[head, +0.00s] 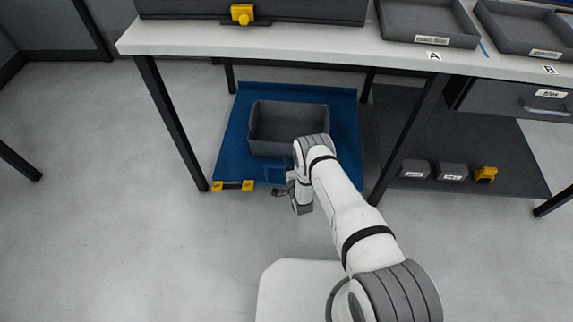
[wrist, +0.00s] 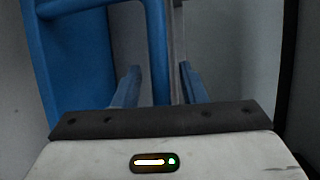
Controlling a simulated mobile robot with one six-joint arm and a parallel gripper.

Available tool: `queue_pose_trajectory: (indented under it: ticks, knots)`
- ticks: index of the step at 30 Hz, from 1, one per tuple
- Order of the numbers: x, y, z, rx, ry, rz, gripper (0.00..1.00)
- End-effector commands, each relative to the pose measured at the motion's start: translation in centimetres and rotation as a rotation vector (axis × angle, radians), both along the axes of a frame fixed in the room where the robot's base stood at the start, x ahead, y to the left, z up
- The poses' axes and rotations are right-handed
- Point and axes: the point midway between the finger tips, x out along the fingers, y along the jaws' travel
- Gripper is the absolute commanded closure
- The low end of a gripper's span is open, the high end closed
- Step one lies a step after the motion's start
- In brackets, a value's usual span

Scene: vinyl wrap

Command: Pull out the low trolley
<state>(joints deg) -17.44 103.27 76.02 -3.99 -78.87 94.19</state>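The low trolley (head: 228,150) is a blue flat platform on the floor under the table, with a grey open bin (head: 289,125) on it. Its blue handle (head: 277,173) stands at the front edge, beside my gripper (head: 300,203). In the wrist view the blue handle bar (wrist: 158,50) runs down between the two fingers of my gripper (wrist: 160,88). The fingers stand apart, with a visible gap on each side of the bar. My arm hides part of the trolley's right front in the head view.
Table legs (head: 172,125) and (head: 408,140) stand on either side of the trolley. A dark mat (head: 500,150) with small boxes and a yellow item (head: 485,175) lies to the right. The floor (head: 110,230) in front and left is clear.

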Motion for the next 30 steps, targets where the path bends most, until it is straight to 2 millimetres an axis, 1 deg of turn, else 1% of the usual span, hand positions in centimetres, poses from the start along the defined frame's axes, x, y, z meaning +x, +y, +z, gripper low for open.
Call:
queue_pose_trajectory:
  ticks: [1,3,6,14,27,28,30]
  knots:
    - [0.6,0.2,-0.3,0.000,-0.001,-0.001,0.62]
    - [1.2,0.3,-0.3,0.000,-0.001,-0.002,0.62]
    - [1.7,0.5,-0.4,-0.001,0.000,-0.003,0.62]
    - [1.8,0.4,-0.3,0.000,0.001,-0.004,0.62]
    - [1.8,0.3,-0.3,0.000,0.001,-0.005,0.98]
    - [1.8,0.3,-0.3,0.000,0.001,-0.005,1.00]
    - [1.8,0.3,-0.4,-0.001,0.001,-0.006,1.00]
